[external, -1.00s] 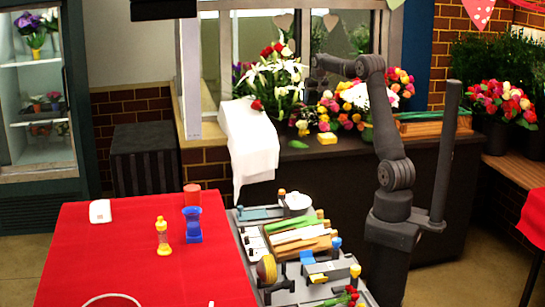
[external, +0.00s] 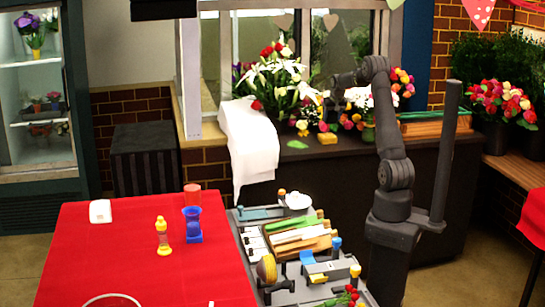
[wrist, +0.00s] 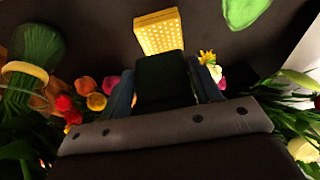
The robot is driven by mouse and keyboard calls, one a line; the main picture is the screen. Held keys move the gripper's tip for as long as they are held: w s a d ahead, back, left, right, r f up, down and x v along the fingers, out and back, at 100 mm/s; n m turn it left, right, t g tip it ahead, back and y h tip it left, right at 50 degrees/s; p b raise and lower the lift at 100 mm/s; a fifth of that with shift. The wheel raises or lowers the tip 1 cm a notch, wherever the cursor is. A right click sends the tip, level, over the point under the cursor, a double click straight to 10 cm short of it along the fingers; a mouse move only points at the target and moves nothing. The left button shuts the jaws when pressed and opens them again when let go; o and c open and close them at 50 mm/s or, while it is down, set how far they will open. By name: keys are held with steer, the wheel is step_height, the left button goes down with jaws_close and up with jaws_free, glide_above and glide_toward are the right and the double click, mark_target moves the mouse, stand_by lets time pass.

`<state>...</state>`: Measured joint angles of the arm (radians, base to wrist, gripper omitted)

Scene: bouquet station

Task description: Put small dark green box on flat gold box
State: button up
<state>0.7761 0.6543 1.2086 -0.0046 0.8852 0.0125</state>
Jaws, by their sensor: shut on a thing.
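The small dark green box (wrist: 163,72) is between the fingers of my gripper (wrist: 165,86) in the wrist view, and the gripper is shut on it. The flat gold box (wrist: 157,32) lies just beyond the held box in that view, its face dotted with a grid pattern. The held box overlaps its near edge in the picture; I cannot tell whether they touch. In the external view the gold box (external: 327,138) lies on the dark counter. There my gripper is hard to make out against the flowers, and the green box cannot be made out.
A flat green piece (external: 298,144) lies left of the gold box on the counter (external: 345,160). Flowers (external: 285,85) crowd the counter's back. A white cloth (external: 250,140) hangs over its left end. In the wrist view, blooms (wrist: 90,95) flank my gripper.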

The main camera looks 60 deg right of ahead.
step_height(320, 180, down, 8)
steer(key=shift+r, duration=0.2)
steer(key=shift+f, duration=0.1)
steer(key=o, duration=1)
steer(key=shift+o, duration=0.2)
steer(key=v, duration=1.2)
